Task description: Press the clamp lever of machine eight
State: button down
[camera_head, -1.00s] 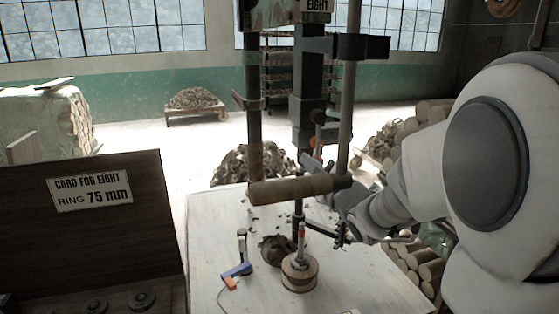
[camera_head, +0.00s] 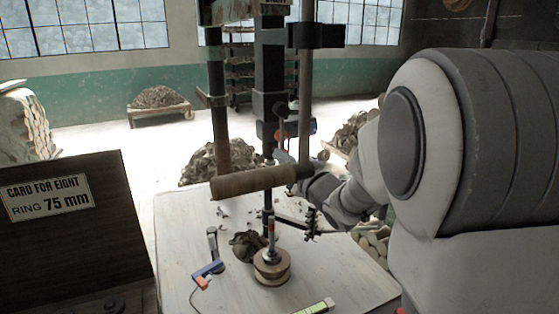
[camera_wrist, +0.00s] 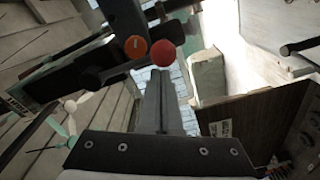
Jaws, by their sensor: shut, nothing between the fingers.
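The machine column (camera_head: 268,80) stands over a pale worktable (camera_head: 345,262), with a wooden roller (camera_head: 255,183) across its front. In the wrist view a red ball knob (camera_wrist: 163,52) and an orange ball knob (camera_wrist: 135,47) sit beside dark machine bars. I cannot tell for sure which belongs to the clamp lever. My gripper (camera_wrist: 160,78) is shut and empty, its tips just below the red knob in the picture; I cannot tell whether they touch. In the head view my gripper (camera_head: 284,157) is beside the column, partly hidden behind the roller and post.
A round wooden block (camera_head: 271,270) with a red-tipped rod stands on the table, beside dark clay trimmings (camera_head: 248,245) and a blue-and-orange tool (camera_head: 207,271). A green-and-white item (camera_head: 318,306) lies at the front edge. A card (camera_head: 47,197) reads "CARD FOR EIGHT, RING 75 mm".

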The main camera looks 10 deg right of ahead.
jog(key=shift+d+f+n+b, duration=0.1)
jog(key=shift+d+n+b, duration=0.25)
jog(key=shift+b, duration=0.2)
jog(key=w+d+r+n+b, duration=0.1)
jog(key=d+r+n+b, duration=0.3)
jog(key=n, duration=0.4)
jog(key=w+d+r+n+g+h+b, duration=0.1)
jog(key=d+r+n+b, duration=0.3)
jog(key=d+n+b, duration=0.2)
jog(key=shift+w+d+n, duration=0.15)
jog(key=shift+d+n, duration=0.35)
jog(key=shift+n, duration=0.85)
jog(key=shift+r, duration=0.15)
